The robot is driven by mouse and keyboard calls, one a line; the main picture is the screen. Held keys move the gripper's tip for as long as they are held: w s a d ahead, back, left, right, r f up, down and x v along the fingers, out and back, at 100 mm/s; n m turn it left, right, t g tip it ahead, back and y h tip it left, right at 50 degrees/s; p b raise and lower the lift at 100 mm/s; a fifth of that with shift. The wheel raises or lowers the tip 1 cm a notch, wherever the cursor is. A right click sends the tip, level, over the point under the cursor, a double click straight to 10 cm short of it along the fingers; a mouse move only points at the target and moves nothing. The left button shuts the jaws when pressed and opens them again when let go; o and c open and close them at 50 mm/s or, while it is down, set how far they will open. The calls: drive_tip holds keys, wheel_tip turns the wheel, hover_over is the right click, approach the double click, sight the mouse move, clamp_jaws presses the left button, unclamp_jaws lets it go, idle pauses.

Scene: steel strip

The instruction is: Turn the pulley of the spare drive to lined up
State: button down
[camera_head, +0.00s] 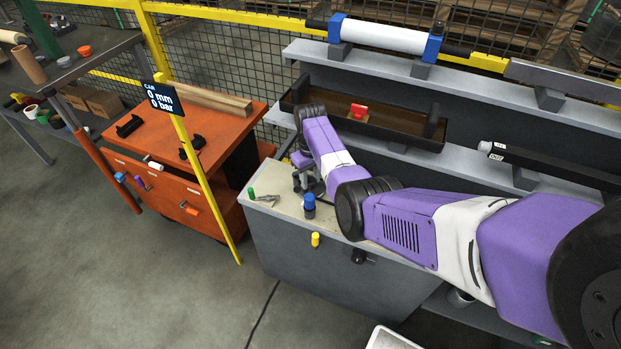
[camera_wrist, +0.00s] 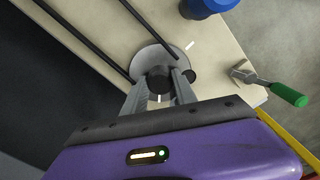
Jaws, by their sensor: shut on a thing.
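In the wrist view, the pulley (camera_wrist: 152,56) is a grey disc with a dark hub (camera_wrist: 159,79), on a pale bench top. Two black belt runs lead from it to the upper left. My gripper (camera_wrist: 160,77) is shut on the hub, one finger on each side. A short white mark (camera_wrist: 160,98) shows between my fingers, below the hub. Another white mark (camera_wrist: 190,45) lies beyond the disc's upper right edge. The two marks are not in line on the same side. In the head view my gripper (camera_head: 304,182) is over the grey bench; the pulley cannot be made out.
A blue cylinder (camera_wrist: 205,6) stands close to the pulley. A green-handled tool (camera_wrist: 288,94) lies to its right, near the bench edge. In the head view, an orange cabinet (camera_head: 200,135) and a yellow post (camera_head: 205,185) stand left of the grey bench (camera_head: 300,255).

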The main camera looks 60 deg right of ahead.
sight(310, 180)
drive_tip(key=shift+w+r+m, duration=0.1)
drive_tip(key=shift+m, duration=1)
drive_tip(key=c, duration=1)
unclamp_jaws()
drive_tip(key=shift+r, duration=3.85)
